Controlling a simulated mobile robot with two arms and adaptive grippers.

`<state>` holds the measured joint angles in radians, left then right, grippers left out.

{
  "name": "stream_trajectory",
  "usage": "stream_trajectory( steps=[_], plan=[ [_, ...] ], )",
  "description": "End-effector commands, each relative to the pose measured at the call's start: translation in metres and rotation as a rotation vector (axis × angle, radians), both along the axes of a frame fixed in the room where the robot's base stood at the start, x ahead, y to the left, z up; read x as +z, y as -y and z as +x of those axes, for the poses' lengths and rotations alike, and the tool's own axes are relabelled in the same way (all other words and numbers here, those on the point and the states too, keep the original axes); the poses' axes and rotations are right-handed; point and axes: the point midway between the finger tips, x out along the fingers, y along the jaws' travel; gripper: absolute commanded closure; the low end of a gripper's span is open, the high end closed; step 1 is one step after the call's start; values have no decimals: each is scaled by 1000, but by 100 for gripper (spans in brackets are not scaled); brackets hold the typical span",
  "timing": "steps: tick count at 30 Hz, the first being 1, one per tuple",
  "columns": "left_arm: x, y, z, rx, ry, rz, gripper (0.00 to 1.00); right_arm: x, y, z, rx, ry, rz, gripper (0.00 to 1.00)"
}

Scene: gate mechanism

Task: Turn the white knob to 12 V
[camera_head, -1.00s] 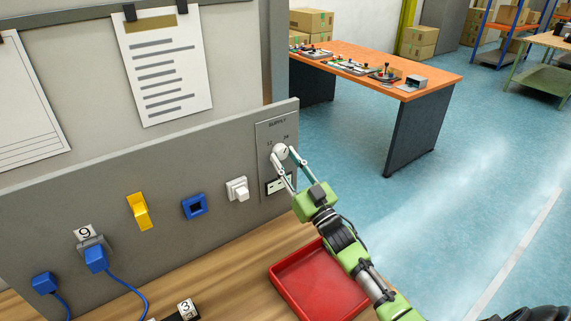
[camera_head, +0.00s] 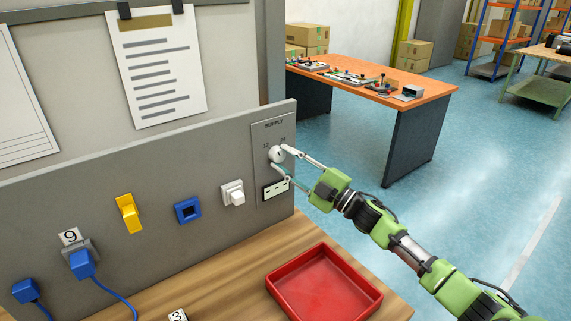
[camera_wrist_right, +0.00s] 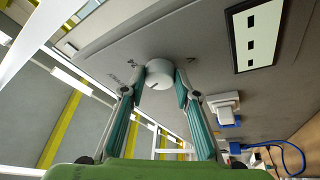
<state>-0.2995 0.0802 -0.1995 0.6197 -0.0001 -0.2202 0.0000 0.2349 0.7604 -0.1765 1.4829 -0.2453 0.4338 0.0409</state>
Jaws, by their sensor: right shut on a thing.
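The white knob (camera_head: 277,154) sits on the grey SUPPLY panel (camera_head: 259,190), below the labels 12, at upper left, and 24, at upper right. The gripper (camera_wrist_right: 155,88) also fills the lower wrist view. My left gripper is not in view.
A display strip (camera_head: 275,189) lies just below the knob. A white switch (camera_head: 232,193), a blue socket (camera_head: 187,210) and a yellow switch (camera_head: 129,213) are to the left. A red tray (camera_head: 371,293) stands on the wooden bench below my right arm.

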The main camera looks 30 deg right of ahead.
Motion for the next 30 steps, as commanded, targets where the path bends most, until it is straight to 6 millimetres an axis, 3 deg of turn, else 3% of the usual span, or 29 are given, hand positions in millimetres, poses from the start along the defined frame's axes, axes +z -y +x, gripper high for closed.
stream_trajectory(
  steps=[12,30],
  plan=[
    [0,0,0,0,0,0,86,2,2,0,0,33,-252,93],
    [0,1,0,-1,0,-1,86,3,2,0,0,44,-314,93]
  ],
)
